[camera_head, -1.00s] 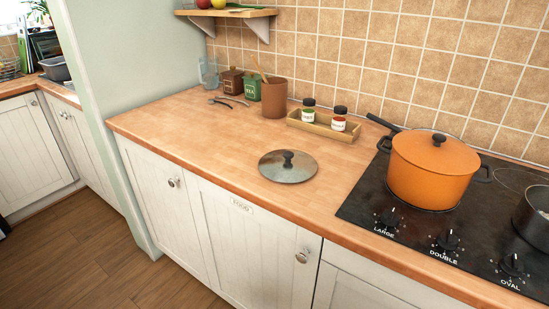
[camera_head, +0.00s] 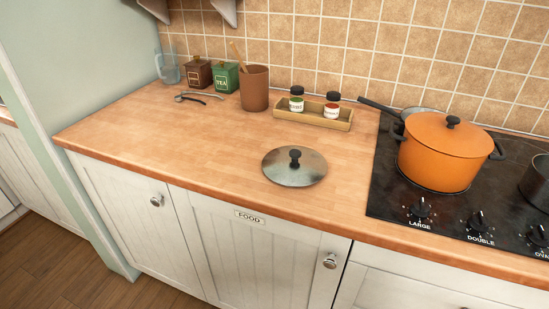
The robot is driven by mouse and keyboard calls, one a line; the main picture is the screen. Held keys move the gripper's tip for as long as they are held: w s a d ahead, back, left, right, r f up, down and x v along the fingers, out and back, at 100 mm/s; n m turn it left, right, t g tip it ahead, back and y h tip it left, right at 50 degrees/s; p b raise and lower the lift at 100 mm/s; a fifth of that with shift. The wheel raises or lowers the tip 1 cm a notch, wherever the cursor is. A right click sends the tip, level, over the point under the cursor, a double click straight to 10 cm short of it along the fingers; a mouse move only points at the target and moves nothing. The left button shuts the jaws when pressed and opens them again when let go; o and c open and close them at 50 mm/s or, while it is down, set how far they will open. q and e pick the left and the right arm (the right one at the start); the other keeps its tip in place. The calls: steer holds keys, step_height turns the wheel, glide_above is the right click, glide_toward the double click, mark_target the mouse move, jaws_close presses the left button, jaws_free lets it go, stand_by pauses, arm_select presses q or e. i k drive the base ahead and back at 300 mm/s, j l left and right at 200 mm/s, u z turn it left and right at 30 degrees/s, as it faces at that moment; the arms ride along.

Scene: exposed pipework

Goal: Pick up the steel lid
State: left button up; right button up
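The steel lid (camera_head: 294,171) lies flat on the wooden countertop (camera_head: 190,145), near its front edge and left of the hob. It is round and shiny grey, with a black knob (camera_head: 295,157) standing up at its centre. Nothing covers it. Neither of my grippers shows in the head view.
An orange lidded pot (camera_head: 440,160) stands on the black hob (camera_head: 395,203), with a pan handle (camera_head: 378,105) behind it. A wooden tray (camera_head: 313,119) with two spice jars, a brown utensil pot (camera_head: 255,90) and canisters (camera_head: 225,77) line the back. The counter around the lid is clear.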

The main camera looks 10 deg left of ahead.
mark_target(292, 166)
steer(key=i+j, duration=0.1)
steer(key=j, duration=0.4)
steer(key=i+j, duration=0.1)
steer(key=j, duration=0.4)
steer(key=i+j, duration=0.1)
steer(key=j, duration=0.4)
